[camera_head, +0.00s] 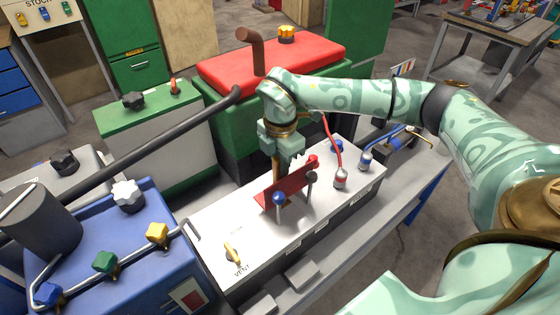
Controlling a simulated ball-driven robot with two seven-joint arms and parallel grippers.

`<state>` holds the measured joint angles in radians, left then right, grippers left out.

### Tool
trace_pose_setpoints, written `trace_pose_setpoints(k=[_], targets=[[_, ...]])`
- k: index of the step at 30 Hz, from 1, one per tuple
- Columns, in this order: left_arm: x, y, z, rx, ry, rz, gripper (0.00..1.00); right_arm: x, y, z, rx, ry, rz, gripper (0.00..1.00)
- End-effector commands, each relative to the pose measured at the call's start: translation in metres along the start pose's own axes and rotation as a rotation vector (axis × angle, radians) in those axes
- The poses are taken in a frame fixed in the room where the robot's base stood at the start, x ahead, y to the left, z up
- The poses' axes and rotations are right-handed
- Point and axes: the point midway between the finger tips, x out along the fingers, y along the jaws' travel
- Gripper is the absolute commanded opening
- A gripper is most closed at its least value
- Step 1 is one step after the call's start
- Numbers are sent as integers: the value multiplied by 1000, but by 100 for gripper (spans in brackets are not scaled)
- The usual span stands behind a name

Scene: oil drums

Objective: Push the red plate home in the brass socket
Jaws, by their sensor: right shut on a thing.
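The red plate (291,187) stands tilted on the pale bench-top panel, partly behind two short levers. My right gripper (281,172) reaches down from above and is shut on the plate's upper edge; the fingertips are partly hidden. I cannot make out the brass socket; the plate's lower edge and what lies under it are hidden by the levers and the plate itself. My left gripper is not in view.
Two levers, one blue-topped (278,198) and one dark-topped (311,178), stand close in front of the plate. A red-and-silver fitting (341,180) with a red hose is to the right. A yellow vent lever (232,253) sits at the front left.

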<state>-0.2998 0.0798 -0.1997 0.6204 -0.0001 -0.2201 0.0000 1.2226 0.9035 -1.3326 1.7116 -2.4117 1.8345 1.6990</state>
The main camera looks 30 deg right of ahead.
Motion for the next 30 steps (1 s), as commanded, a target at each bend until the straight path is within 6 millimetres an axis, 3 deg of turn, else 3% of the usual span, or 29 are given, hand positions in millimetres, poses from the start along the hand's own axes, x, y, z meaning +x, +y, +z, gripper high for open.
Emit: trace_pose_setpoints(k=[30], targets=[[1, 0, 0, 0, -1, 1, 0, 18, 0, 0, 0, 1, -1, 0]])
